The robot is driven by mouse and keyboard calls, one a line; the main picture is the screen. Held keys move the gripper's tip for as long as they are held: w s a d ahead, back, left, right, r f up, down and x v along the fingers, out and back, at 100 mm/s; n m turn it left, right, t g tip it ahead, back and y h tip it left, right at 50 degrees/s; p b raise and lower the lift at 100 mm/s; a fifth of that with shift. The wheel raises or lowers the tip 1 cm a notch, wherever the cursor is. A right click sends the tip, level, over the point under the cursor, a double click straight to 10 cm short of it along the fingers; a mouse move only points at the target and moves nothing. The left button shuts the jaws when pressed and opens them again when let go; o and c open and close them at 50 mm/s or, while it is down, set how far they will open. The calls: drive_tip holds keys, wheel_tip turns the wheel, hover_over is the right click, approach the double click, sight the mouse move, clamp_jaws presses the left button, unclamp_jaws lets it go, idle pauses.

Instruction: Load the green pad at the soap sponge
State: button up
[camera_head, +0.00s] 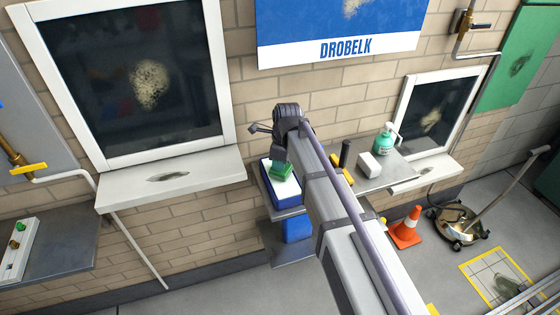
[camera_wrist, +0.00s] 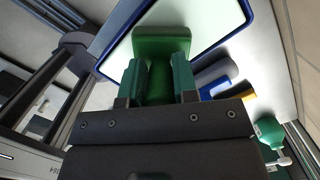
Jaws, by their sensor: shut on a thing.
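My gripper (camera_wrist: 158,85) is shut on the green pad (camera_wrist: 162,45), with one green-tipped finger on each side of it. In the head view the green pad (camera_head: 282,171) shows below the end of my arm. It is over the pale top of a blue-sided block or tray (camera_head: 287,190), which may be the soap sponge. In the wrist view this pale top with its blue rim (camera_wrist: 245,20) lies behind the pad. I cannot tell whether the pad touches it. My arm hides part of the block's right side.
A grey shelf (camera_head: 388,178) to the right holds a green pump bottle (camera_head: 383,141) and a white block (camera_head: 370,165). A second blue thing (camera_head: 297,229) sits lower down. An orange cone (camera_head: 406,229) and a wheeled mop bucket (camera_head: 460,226) stand on the floor at right.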

drive_tip(key=shift+f+b, duration=0.8)
idle(0.5)
drive_tip(key=shift+r, duration=0.1)
idle(0.7)
wheel_tip(320, 180, up, 7)
drive_tip(key=p, duration=0.7)
